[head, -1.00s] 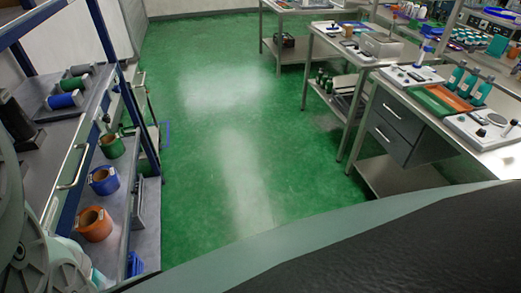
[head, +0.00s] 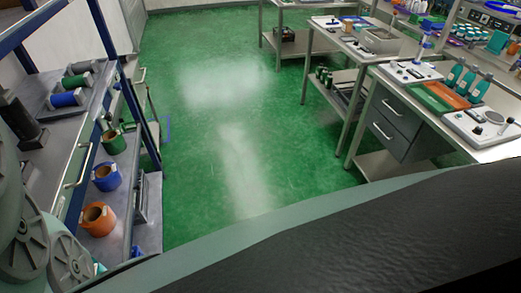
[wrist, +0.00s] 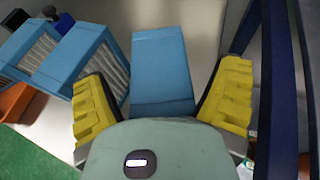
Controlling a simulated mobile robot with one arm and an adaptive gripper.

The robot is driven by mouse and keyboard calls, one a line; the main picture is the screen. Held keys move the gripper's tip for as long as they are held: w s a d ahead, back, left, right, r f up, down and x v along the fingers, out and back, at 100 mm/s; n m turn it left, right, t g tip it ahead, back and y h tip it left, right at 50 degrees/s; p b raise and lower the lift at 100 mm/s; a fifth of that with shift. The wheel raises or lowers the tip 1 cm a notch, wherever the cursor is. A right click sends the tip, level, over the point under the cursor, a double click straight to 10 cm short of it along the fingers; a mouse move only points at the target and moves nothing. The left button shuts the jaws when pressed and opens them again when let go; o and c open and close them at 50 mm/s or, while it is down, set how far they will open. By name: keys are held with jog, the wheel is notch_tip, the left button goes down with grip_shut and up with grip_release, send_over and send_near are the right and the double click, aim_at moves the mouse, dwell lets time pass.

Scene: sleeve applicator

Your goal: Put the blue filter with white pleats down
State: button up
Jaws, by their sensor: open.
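In the wrist view my gripper (wrist: 165,78) is open, with a yellow-padded finger on each side. A blue filter block (wrist: 163,55) lies between the fingers, with visible gaps beside its far part. Its visible faces are plain blue, and I see no pleats on it from here. To its left stand a blue filter with white pleats (wrist: 82,55) and another similar one (wrist: 27,50), both on a pale surface (wrist: 200,22). The left finger overlaps the nearer pleated filter in the picture; I cannot tell whether they touch. The head view does not show my gripper.
Dark blue rack posts (wrist: 275,90) stand close right of my gripper. An orange bin (wrist: 20,100) is at the left. In the head view, shelves at left hold an orange roll (head: 98,218) and a blue roll (head: 106,177). Green floor (head: 210,130) is clear before the worktables (head: 385,160).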

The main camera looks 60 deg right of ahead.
jog(key=c, duration=1.3)
